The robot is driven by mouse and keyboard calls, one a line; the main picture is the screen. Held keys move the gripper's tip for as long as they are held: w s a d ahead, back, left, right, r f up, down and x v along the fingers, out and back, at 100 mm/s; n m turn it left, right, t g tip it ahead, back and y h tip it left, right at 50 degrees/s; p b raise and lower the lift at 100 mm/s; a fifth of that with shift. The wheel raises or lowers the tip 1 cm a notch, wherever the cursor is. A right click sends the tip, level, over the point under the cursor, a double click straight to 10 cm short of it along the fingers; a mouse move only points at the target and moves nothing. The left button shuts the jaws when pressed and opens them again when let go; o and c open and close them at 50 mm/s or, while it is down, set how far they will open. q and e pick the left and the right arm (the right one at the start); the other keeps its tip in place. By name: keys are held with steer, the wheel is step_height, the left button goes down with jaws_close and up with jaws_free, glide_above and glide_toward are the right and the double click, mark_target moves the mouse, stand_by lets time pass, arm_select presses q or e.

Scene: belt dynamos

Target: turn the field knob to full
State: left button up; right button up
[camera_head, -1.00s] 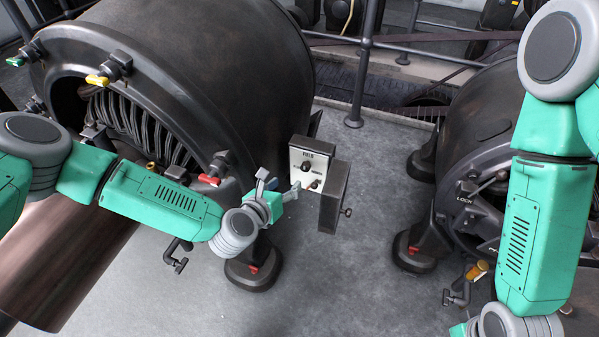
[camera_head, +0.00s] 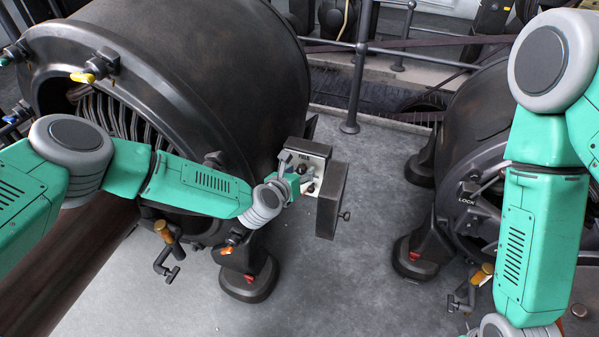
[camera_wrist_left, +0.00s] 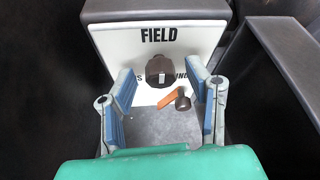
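The field knob (camera_wrist_left: 160,71) is a dark round knob with a pale mark pointing about straight up. It sits on a white panel (camera_wrist_left: 198,38) marked FIELD. A smaller dark knob or lever (camera_wrist_left: 182,100) with an orange piece (camera_wrist_left: 167,99) is below it to the right. My left gripper (camera_wrist_left: 165,78) is open, with one blue-padded finger on each side of the field knob; I cannot tell whether either touches it. In the head view the left gripper (camera_head: 297,172) covers part of the panel (camera_head: 318,150).
The panel's open door (camera_head: 333,200) stands to the right of the gripper. The large dark dynamo (camera_head: 215,80) is behind and left, with a second dynamo (camera_head: 470,130) at right. A railing (camera_head: 358,75) runs at the back.

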arm_select(q)
jaws_close()
steer(key=shift+d+m+y, duration=0.15)
steer(key=shift+m+y, duration=0.75)
steer(key=shift+m, duration=0.3)
steer(key=shift+s+m+t+y, duration=0.1)
steer(key=shift+m+t+y, duration=0.45)
steer(key=shift+m, duration=0.55)
steer(key=shift+o, duration=0.3)
jaws_free()
